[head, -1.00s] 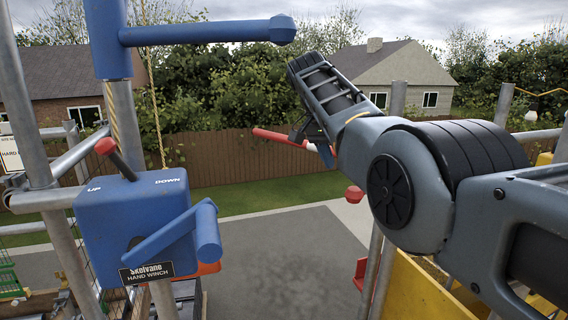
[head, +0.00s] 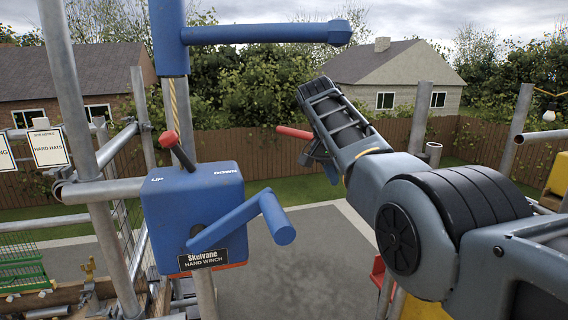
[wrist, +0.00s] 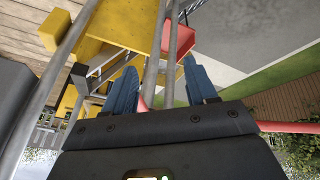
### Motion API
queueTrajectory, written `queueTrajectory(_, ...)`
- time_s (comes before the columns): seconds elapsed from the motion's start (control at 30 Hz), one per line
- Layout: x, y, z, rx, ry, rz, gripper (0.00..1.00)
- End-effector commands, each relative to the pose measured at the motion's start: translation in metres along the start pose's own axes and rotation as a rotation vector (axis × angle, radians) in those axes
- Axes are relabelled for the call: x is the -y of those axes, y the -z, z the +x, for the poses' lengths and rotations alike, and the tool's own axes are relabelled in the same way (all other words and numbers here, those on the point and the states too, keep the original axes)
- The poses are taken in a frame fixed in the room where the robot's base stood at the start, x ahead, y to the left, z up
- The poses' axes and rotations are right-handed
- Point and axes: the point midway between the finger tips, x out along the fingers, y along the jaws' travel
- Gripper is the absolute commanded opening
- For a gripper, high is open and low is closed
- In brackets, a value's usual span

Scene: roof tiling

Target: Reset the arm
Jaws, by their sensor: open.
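My gripper (head: 322,162) hangs in the air at the end of my raised arm, right of the winch in the head view, partly hidden by its own wrist. In the wrist view its two blue fingers (wrist: 163,88) stand well apart, and I see nothing held between them. My arm reaches in from the right of the head view, bent at a large dark joint.
A blue hand winch (head: 165,205) with a crank (head: 278,222) and red-knobbed lever (head: 169,138) stands left. A red bar (head: 293,132) appears beside my gripper; whether they touch is unclear. Steel poles (wrist: 152,60) and a yellow structure (wrist: 125,22) show in the wrist view.

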Motion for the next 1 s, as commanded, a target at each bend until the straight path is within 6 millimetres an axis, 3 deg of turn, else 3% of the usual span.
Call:
queueTrajectory(0.37, 0.009, -0.040, 0.097, -0.042, 0.080, -0.073, 0.57)
queueTrajectory(0.7, -0.008, -0.130, 0.231, -0.128, 0.222, -0.183, 0.57)
queueTrajectory(1.0, -0.054, -0.225, 0.309, -0.222, 0.346, -0.261, 0.57)
